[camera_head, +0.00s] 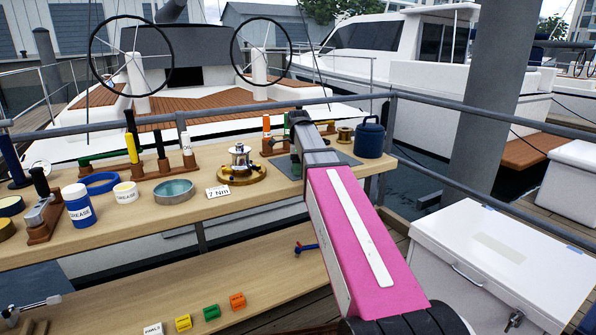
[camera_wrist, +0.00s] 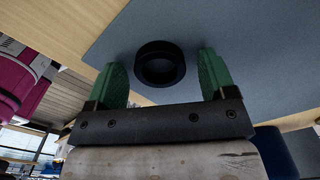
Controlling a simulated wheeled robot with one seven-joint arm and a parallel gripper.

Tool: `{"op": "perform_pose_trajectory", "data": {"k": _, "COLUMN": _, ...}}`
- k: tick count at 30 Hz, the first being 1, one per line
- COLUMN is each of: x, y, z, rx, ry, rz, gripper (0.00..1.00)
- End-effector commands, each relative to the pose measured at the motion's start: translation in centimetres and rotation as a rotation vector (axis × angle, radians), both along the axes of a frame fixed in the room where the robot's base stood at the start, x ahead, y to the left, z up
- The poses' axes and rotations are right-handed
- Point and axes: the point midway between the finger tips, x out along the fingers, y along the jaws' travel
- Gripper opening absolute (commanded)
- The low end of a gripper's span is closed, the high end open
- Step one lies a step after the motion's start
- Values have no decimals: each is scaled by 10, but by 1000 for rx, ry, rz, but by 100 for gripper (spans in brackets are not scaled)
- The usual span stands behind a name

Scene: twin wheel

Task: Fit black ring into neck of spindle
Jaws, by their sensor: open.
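The black ring (camera_wrist: 160,63) lies on a grey mat (camera_wrist: 225,45) in the wrist view. My gripper (camera_wrist: 161,72) is open, its green fingers on the left and right of the ring, with a gap on each side. In the head view my arm hides the ring, and the gripper end shows over the mat (camera_head: 345,158). A silver spindle (camera_head: 240,156) stands upright on a round brass and wood base on the bench, left of my arm. Its neck is too small to see clearly.
The upper bench (camera_head: 150,212) holds a "2 Nm" card (camera_head: 218,191), a teal dish (camera_head: 174,191), grease tubs (camera_head: 78,205) and racked tools near the spindle. A blue canister (camera_head: 370,137) stands right of the mat. A railing runs behind.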

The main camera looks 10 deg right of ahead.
Motion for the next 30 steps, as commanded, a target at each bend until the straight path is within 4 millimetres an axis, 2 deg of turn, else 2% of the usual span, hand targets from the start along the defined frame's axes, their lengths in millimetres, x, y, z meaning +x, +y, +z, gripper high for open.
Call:
{"op": "perform_pose_trajectory", "data": {"k": 2, "x": 0, "y": 0, "z": 0, "rx": 0, "ry": 0, "rz": 0, "gripper": 74}}
{"op": "perform_pose_trajectory", "data": {"k": 6, "x": 0, "y": 0, "z": 0, "rx": 0, "ry": 0, "rz": 0, "gripper": 28}}
{"op": "perform_pose_trajectory", "data": {"k": 7, "x": 0, "y": 0, "z": 0, "rx": 0, "ry": 0, "rz": 0, "gripper": 24}}
{"op": "perform_pose_trajectory", "data": {"k": 14, "x": 0, "y": 0, "z": 3, "rx": 0, "ry": 0, "rz": 0, "gripper": 24}}
{"op": "perform_pose_trajectory", "data": {"k": 30, "x": 0, "y": 0, "z": 38, "rx": 0, "ry": -1, "rz": 0, "gripper": 24}}
